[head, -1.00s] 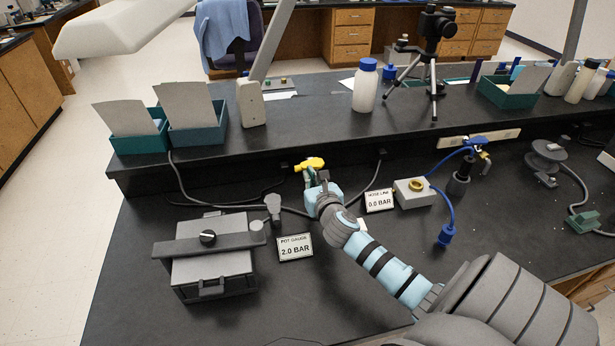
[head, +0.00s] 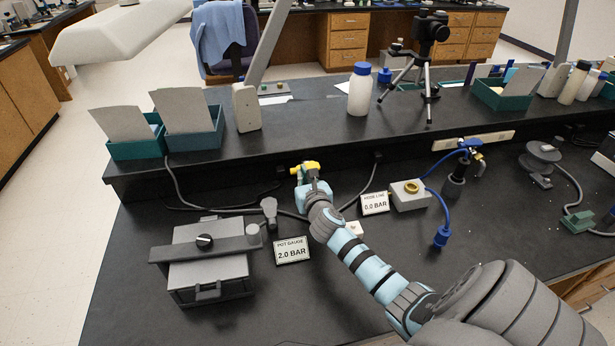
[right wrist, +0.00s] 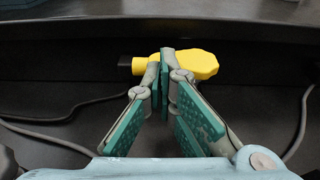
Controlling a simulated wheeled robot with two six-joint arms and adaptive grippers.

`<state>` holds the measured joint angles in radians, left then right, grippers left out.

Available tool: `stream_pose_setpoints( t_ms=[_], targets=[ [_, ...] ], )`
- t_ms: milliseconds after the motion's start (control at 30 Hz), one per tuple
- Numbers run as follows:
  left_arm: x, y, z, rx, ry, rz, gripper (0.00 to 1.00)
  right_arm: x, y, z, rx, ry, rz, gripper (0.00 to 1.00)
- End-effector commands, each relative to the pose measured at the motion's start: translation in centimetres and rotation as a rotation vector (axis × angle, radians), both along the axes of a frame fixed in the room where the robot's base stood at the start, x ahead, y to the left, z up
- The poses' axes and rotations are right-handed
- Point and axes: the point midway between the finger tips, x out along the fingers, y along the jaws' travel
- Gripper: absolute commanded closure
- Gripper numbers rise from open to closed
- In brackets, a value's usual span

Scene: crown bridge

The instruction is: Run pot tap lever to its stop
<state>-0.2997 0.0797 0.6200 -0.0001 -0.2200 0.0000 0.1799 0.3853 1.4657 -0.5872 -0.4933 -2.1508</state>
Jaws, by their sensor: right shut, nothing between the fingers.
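The yellow tap lever (head: 311,166) is on the riser at the back of the bench, with a dark stub at its left end. It lies roughly sideways in the right wrist view (right wrist: 202,64). My right gripper (head: 308,172) is at the lever, and its wrist hides part of it in the head view. In the right wrist view its green-padded fingers (right wrist: 167,52) meet at their tips with nothing between them. The tips overlap the lever's middle; I cannot tell whether they touch it. My left gripper is not in view.
A grey pot (head: 209,265) with a clamp bar and knob stands at left, beside a "POT GAUGE 2.0 BAR" sign (head: 292,250). A "0.0 BAR" sign (head: 374,203) and a grey box with a brass ring (head: 410,194) stand right of my arm. Cables run along the riser.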

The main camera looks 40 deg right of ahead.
Motion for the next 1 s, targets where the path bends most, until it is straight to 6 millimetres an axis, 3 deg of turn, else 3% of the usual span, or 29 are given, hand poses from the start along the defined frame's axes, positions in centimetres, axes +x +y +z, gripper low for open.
stream_pose_setpoints(
  t_ms=[167,300,500,633,1000],
  targets=[
    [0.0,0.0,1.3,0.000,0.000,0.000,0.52,-0.7,0.7,0.6,0.001,0.001,0.002,1.00],
    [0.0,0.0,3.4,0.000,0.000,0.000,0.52,-2.3,2.3,1.6,0.000,0.000,0.008,1.00],
    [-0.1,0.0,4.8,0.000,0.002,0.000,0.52,-7.7,5.1,2.4,0.001,0.000,0.010,1.00],
    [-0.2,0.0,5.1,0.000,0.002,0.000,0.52,-10.0,6.3,2.8,0.000,0.000,0.008,1.00],
    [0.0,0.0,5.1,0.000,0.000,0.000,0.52,-11.0,6.7,2.9,-0.001,-0.002,0.008,1.00]
  ],
)
